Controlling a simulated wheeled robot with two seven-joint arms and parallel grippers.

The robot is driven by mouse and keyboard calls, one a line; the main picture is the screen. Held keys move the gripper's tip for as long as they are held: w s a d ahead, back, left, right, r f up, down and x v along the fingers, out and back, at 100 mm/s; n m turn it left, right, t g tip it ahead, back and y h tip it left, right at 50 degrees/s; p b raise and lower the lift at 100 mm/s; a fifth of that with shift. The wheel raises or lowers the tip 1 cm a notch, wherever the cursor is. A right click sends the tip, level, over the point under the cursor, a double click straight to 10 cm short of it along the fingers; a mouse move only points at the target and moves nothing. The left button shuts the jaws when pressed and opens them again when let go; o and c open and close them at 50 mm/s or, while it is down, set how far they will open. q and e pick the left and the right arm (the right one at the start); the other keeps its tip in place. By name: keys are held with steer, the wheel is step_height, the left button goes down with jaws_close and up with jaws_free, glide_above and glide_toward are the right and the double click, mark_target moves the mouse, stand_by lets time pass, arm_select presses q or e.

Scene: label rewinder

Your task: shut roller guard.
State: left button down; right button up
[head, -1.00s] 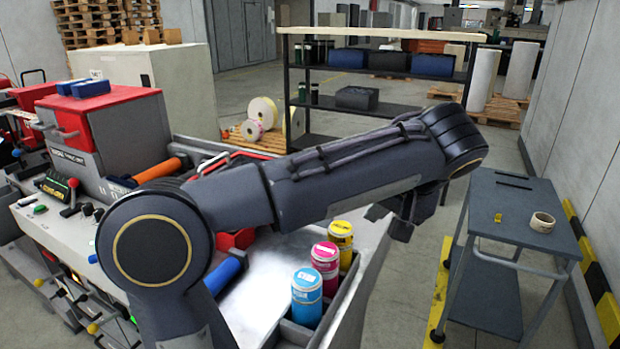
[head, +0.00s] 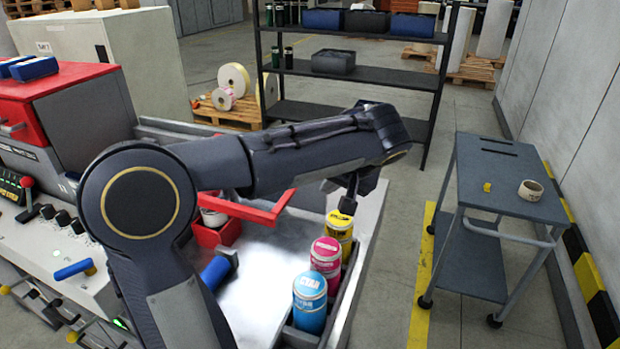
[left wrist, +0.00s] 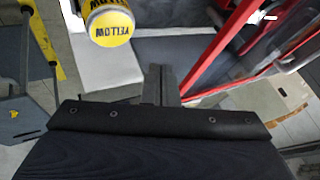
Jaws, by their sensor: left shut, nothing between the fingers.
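The roller guard looks like a red frame; one red bar (head: 262,209) shows below my left forearm in the head view. In the left wrist view its red bars (left wrist: 222,45) run up the right side, with what looks like a clear panel between them. It seems raised, but my arm hides much of it, so its exact angle is unclear. My right gripper is out of view.
Magenta (head: 326,258) and cyan (head: 310,300) cans stand in a row with the yellow one along the machine's right edge. A blue roller (head: 215,270) lies left of them. A grey cart (head: 500,185) stands at right across a floor gap.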

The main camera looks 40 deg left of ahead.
arm_select(q)
steer(key=a, duration=0.2)
steer(key=s+a+p, duration=0.1)
steer(key=a, duration=0.1)
steer(key=shift+s+f, duration=0.1)
steer(key=shift+f, duration=0.05)
steer(key=s+a, duration=0.1)
steer(key=a, duration=0.3)
steer(key=s+a+b, duration=0.1)
steer(key=s+a, duration=0.1)
steer(key=a, duration=0.3)
steer(key=s+a, duration=0.1)
steer(key=a, duration=0.4)
steer(key=shift+s+b, duration=0.3)
steer(key=s+a+p, duration=0.1)
steer(key=a, duration=0.4)
steer(key=s+a+p, duration=0.1)
steer(key=s+a, duration=0.1)
steer(key=a, duration=0.3)
steer(key=s+a+p, duration=0.1)
steer(key=s+a, duration=0.1)
steer(key=a, duration=0.4)
steer(key=shift+a, duration=0.1)
